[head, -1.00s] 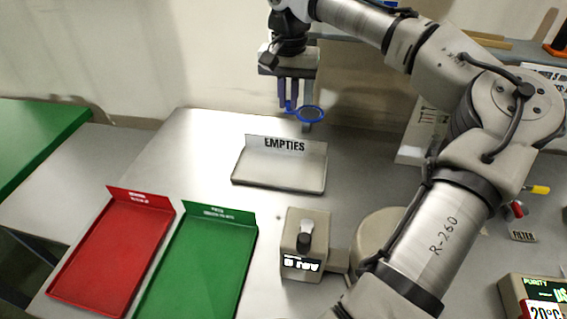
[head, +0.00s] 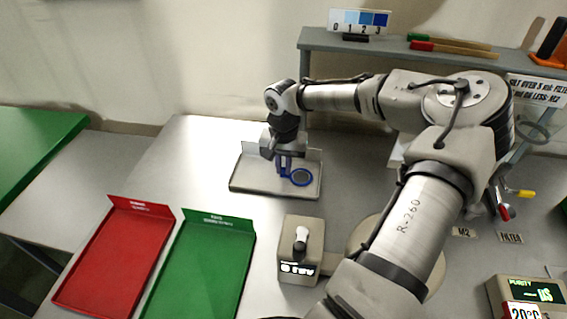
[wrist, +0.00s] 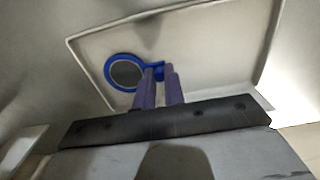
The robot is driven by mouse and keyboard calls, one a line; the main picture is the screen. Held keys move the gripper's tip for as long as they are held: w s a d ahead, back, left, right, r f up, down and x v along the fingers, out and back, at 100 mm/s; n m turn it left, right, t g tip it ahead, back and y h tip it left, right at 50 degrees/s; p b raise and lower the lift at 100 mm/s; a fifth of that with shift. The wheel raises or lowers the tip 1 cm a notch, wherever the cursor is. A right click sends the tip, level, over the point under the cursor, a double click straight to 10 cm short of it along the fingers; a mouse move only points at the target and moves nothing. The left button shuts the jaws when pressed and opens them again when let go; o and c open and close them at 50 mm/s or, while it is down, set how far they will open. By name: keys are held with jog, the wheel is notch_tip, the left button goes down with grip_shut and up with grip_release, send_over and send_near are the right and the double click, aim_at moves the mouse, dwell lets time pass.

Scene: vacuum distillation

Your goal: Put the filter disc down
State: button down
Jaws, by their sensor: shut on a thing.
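The filter disc (head: 301,178) is a blue ring with a grey mesh middle and a small blue tab. My gripper (head: 284,166) points down over the pale EMPTIES tray (head: 243,181) and is shut on the disc's tab. In the wrist view the disc (wrist: 124,71) lies flat to the left of the purple fingers (wrist: 160,75), over the tray floor (wrist: 215,45). The disc is inside the tray's outline, low and close to the floor; I cannot tell whether it touches. My arm hides most of the tray's back label.
A red tray (head: 112,257) and a green tray (head: 200,268) lie at the front left. A small device with a display (head: 301,252) stands in front of the EMPTIES tray. A grey shelf (head: 400,46) runs behind. The table left of the tray is clear.

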aim_at(284, 168)
jog(key=shift+f, duration=0.2)
jog(key=c, duration=1.5)
grip_release()
notch_tip(284, 168, up, 12)
jog(key=shift+r+b, duration=0.15)
jog(key=shift+b, duration=0.9)
